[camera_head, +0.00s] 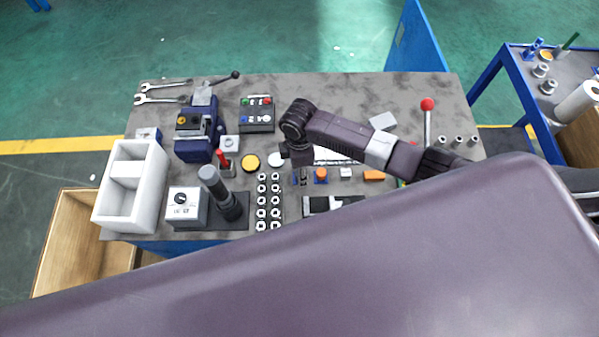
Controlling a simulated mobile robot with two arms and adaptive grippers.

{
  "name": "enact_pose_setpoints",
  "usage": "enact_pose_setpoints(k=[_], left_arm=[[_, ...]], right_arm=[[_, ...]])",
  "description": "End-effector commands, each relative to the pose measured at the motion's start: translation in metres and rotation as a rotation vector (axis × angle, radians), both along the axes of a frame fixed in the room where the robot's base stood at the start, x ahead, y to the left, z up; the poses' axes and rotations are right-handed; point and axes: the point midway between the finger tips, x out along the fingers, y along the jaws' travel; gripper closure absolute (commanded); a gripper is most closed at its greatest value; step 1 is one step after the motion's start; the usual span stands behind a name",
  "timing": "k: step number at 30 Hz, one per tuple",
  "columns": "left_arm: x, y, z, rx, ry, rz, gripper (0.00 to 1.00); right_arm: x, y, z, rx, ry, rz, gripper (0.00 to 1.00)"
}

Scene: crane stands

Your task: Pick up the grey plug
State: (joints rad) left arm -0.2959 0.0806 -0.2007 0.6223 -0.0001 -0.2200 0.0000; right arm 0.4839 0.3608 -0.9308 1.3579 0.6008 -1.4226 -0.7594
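My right arm reaches in from the right over the workbench (350,95). Its gripper (301,163) points down at the middle of the bench, over a row of small parts. The fingers are dark and too small to tell whether they are open or shut. Right below it are small dark grey and blue pieces (304,179), partly hidden; I cannot tell whether one is the grey plug. An orange-topped piece (320,174), a white block (346,172) and an orange block (373,175) lie to their right. My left gripper is not in view.
Left are a white tray (153,196), a blue vise (194,145), a grey cylinder on a stand (213,182) and a rack of nuts (269,205). A red-knobbed lever (427,105) and small grey cylinders (458,140) stand right. A purple surface hides the front.

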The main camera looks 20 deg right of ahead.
Motion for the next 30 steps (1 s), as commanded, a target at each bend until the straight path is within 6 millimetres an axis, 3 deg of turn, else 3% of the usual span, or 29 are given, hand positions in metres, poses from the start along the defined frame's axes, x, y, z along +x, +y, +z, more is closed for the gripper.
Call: enact_pose_setpoints(k=[5, 17, 30], left_arm=[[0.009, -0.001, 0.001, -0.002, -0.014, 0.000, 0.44], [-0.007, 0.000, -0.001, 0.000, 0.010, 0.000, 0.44], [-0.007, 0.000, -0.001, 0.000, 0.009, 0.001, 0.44]], right_arm=[[0.000, 0.000, 0.000, 0.000, 0.000, 0.000, 0.57], [0.000, 0.000, 0.000, 0.000, 0.000, -0.001, 1.00], [0.001, 0.000, 0.010, 0.002, -0.002, -0.002, 1.00]])
